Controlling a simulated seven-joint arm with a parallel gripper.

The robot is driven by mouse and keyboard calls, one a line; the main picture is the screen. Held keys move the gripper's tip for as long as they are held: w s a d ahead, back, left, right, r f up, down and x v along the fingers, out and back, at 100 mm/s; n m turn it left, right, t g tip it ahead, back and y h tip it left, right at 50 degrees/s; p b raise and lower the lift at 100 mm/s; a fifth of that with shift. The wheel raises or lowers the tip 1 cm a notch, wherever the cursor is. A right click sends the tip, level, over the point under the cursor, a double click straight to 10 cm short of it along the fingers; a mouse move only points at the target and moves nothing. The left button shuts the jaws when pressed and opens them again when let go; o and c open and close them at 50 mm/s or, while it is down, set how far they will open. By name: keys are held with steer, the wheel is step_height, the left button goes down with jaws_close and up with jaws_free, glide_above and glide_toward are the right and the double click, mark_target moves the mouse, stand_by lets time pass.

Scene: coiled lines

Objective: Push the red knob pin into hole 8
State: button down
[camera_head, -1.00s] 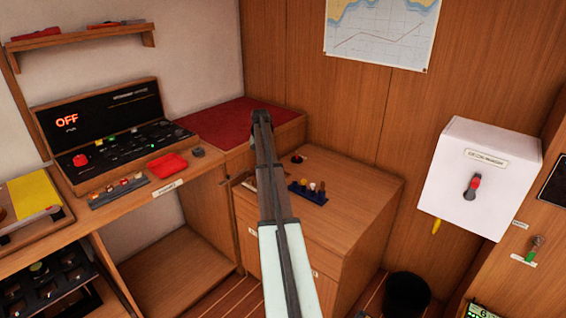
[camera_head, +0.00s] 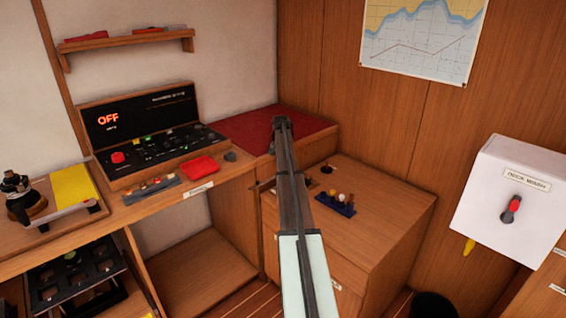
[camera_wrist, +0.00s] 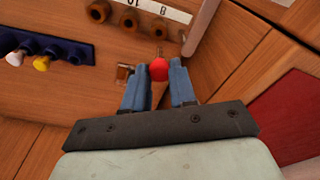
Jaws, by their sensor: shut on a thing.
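In the wrist view my gripper (camera_wrist: 159,76) has its two blue fingers shut on the red knob pin (camera_wrist: 158,69). The round red knob shows between the fingertips, and a thin shank points up the picture from it. A row of brown rings lies ahead beside a white number strip (camera_wrist: 150,6). The ring by the printed 8, hole 8 (camera_wrist: 158,28), is just above the shank's end in the picture. The shank looks outside the ring; the depth between them I cannot tell. In the head view my arm hides the gripper and the pin.
A blue rack (camera_wrist: 75,50) with white and yellow knob pins is at left in the wrist view; it also stands on the wooden cabinet (camera_head: 385,215) in the head view. A small brown and metal fitting (camera_wrist: 124,72) lies left of the fingers. A pale bar (camera_wrist: 200,27) is at right.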

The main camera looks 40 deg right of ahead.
steer(key=shift+f, duration=2.2)
steer(key=shift+f, duration=1.95)
steer(key=c, duration=0.5)
jaws_free()
steer(key=shift+w+r, duration=0.1)
steer(key=shift+w+r, duration=0.1)
steer(key=shift+r, duration=2.35)
steer(key=shift+s+r, duration=0.1)
steer(key=shift+s, duration=0.1)
